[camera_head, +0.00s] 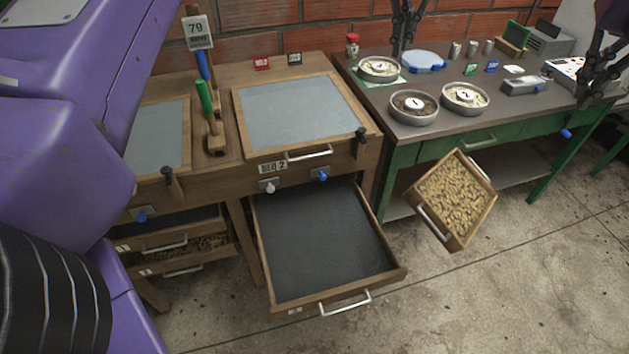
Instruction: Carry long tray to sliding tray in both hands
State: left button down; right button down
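A long wooden tray (455,197) filled with yellowish grains and fitted with metal end handles is at centre right, in front of the green table. It looks tilted; I cannot tell whether it rests on anything. The sliding tray (325,245) is a wide wooden drawer with a dark, empty floor, pulled out below the label "2" of the wooden cabinet. My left gripper (404,30) is at the top, over the back of the table. My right gripper (597,75) is at the upper right, over the table's right end. Neither touches the long tray. Their finger openings are unclear.
The wooden cabinet (210,165) has two more drawers at lower left. The green table (440,135) holds several round pans, a scale (565,72) and small items. A purple arm part of mine covers the left side. Bare concrete floor (480,290) is free at lower right.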

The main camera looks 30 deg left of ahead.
aim_at(325, 254)
jog(key=k+j, duration=0.15)
jog(key=j, duration=0.25)
jog(key=k+j, duration=0.2)
jog(key=j, duration=0.15)
jog(key=k+j, duration=0.15)
jog(key=j, duration=0.25)
